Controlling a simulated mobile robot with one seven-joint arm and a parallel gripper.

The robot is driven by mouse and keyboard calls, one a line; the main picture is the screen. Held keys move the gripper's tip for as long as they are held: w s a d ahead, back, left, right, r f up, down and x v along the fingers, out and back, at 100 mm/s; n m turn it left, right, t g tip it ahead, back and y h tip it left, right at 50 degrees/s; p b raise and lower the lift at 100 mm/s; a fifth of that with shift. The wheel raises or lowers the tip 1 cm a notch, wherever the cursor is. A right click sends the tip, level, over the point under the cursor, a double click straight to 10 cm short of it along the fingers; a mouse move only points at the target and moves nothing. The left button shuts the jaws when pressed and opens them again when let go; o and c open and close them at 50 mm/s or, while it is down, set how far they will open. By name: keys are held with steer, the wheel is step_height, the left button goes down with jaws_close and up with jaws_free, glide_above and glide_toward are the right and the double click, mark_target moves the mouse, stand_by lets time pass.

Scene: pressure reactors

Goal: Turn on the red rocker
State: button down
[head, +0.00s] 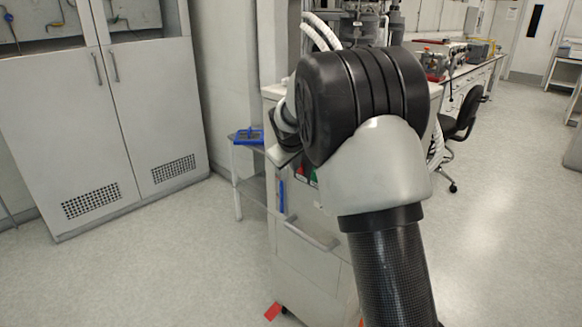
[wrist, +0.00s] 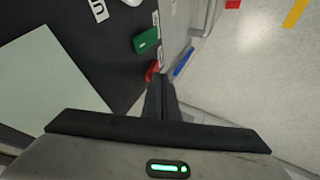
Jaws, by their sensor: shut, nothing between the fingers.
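The red rocker (wrist: 152,70) shows in the wrist view beside a green rocker (wrist: 145,41) on a dark panel (wrist: 95,60). My gripper (wrist: 158,78) is shut and empty, its fingertips right at the red rocker and covering part of it. I cannot tell whether they touch it or whether it is on or off. In the head view my arm covers most of the panel and hides my gripper. A small bit of red (head: 301,171) and a bit of green (head: 314,178) show at the arm's left edge.
A pale cart-like cabinet (head: 310,265) with a handle stands behind my arm. A side table with a blue tray (head: 248,136) is at its left. Tall grey cabinets (head: 100,120) stand further left, and a black chair (head: 462,115) at right.

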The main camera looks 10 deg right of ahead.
steer(key=p, duration=0.4)
steer(key=shift+w+d+r+g+y, duration=0.2)
steer(key=shift+d+g+y, duration=0.1)
steer(key=shift+g, duration=0.1)
steer(key=shift+r+p, duration=0.5)
steer(key=shift+r, duration=0.25)
